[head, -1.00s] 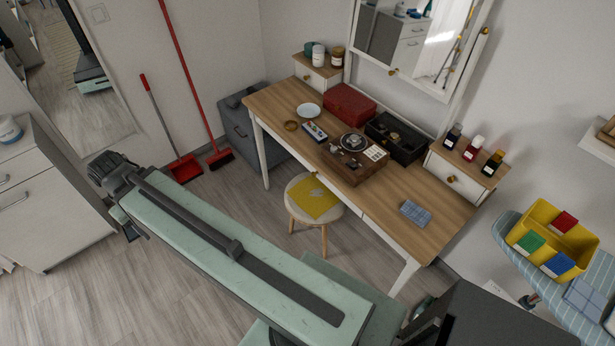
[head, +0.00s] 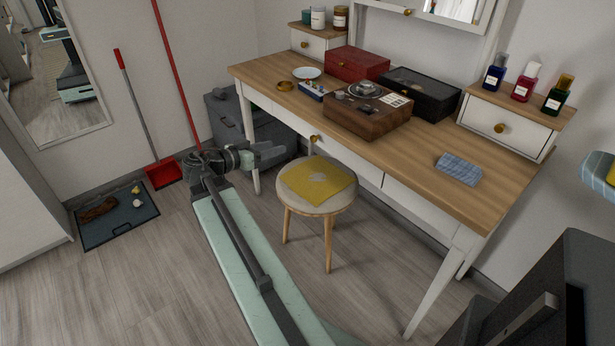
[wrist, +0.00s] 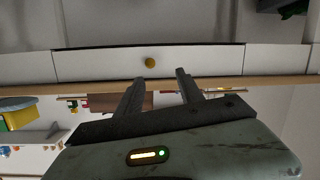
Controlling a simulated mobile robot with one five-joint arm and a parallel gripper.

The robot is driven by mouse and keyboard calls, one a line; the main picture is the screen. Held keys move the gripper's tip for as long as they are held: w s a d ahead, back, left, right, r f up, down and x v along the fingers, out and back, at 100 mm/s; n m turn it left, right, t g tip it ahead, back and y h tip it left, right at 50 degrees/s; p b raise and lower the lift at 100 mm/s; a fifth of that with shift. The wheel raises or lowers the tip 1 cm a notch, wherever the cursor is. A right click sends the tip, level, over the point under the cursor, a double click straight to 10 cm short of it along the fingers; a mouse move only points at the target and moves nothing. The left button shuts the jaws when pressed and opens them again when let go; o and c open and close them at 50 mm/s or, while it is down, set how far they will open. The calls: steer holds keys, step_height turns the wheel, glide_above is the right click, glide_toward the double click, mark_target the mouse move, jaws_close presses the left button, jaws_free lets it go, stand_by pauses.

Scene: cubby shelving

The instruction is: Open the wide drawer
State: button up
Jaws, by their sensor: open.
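The wide drawer (head: 346,162) is the white middle front under the wooden desk top, with one round brass knob (head: 314,138). Its front looks flush with the desk, so it appears closed. In the wrist view the desk is upside down; the drawer front (wrist: 100,64) runs wide across the picture with the knob (wrist: 150,62) near its middle. My gripper (head: 270,153) is open and empty, left of the knob in the head view. In the wrist view the two fingers of my gripper (wrist: 160,75) point toward the drawer, with the knob just beyond the left fingertip, apparently not touched.
A round stool (head: 318,186) with a yellow cloth stands in front of the desk, close to my arm. A grey cabinet (head: 270,130) is under the desk's left end. A red dustpan (head: 163,174) and a dark tray (head: 115,215) are on the floor at left.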

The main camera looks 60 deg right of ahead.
mark_target(312, 139)
steer(key=s+d+m+b, duration=0.1)
steer(key=d, duration=0.3)
steer(key=s+d+f+m+g+h+b, duration=0.1)
steer(key=s+d+b, duration=0.1)
steer(key=d, duration=0.1)
steer(key=s+d+f+h+b, duration=0.1)
steer(key=s+d, duration=0.1)
steer(key=d, duration=0.2)
steer(key=shift+s+d+f+m+g, duration=0.1)
steer(key=shift+s+d+m+g, duration=0.2)
steer(key=shift+d+m, duration=0.1)
jaws_close()
steer(key=shift+w+a, duration=0.1)
steer(key=shift+a, duration=0.05)
stand_by(0.9)
